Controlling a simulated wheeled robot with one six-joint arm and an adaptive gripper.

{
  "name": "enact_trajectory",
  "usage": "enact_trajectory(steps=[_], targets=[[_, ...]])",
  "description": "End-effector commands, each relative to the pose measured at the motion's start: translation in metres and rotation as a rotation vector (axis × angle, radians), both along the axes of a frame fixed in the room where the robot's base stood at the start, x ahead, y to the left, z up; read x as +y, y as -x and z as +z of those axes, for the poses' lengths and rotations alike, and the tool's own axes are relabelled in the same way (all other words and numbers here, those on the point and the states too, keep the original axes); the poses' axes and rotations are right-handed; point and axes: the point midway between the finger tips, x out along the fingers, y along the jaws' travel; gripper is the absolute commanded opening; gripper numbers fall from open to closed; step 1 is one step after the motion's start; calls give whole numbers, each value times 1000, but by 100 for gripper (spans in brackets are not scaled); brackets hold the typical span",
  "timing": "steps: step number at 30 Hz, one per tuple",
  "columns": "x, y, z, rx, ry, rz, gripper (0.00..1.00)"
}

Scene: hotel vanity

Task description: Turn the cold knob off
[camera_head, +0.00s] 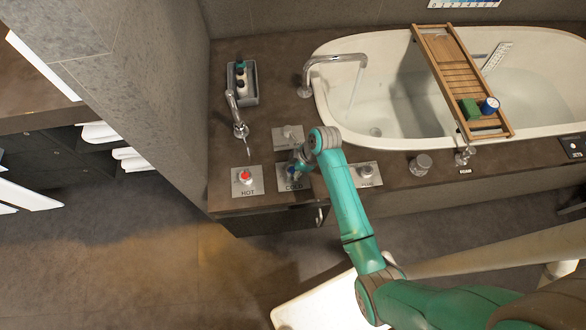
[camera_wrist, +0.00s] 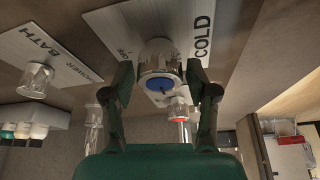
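The cold knob (camera_wrist: 158,62) is a clear and metal cylinder with a blue cap, on a plate marked COLD (camera_wrist: 190,22). In the wrist view my gripper (camera_wrist: 160,76) has one finger on each side of the knob. The fingers are spread, and a narrow gap seems to show on each side, so the knob is between them but not clearly touched. In the head view my gripper (camera_head: 300,158) is over the COLD plate (camera_head: 289,182) and hides most of the knob there.
The red-capped hot knob (camera_head: 245,176) is left of COLD; another knob (camera_head: 367,171) is on its right. A small faucet (camera_head: 238,115) and a bottle tray (camera_head: 242,82) stand behind.

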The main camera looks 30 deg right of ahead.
Motion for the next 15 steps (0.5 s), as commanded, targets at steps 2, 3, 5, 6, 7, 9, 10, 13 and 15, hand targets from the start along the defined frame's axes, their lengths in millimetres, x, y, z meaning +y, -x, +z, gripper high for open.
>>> enact_trajectory(steps=[2,3,5,6,7,9,10,13,15], targets=[[0,0,0,0,0,0,30],[0,0,0,0,0,0,20],[0,0,0,0,0,0,10],[0,0,0,0,0,0,10],[0,0,0,0,0,0,10],[0,0,0,0,0,-3,10],[0,0,0,0,0,-5,10],[0,0,0,-1,0,-24,10],[0,0,0,-2,0,-46,10]])
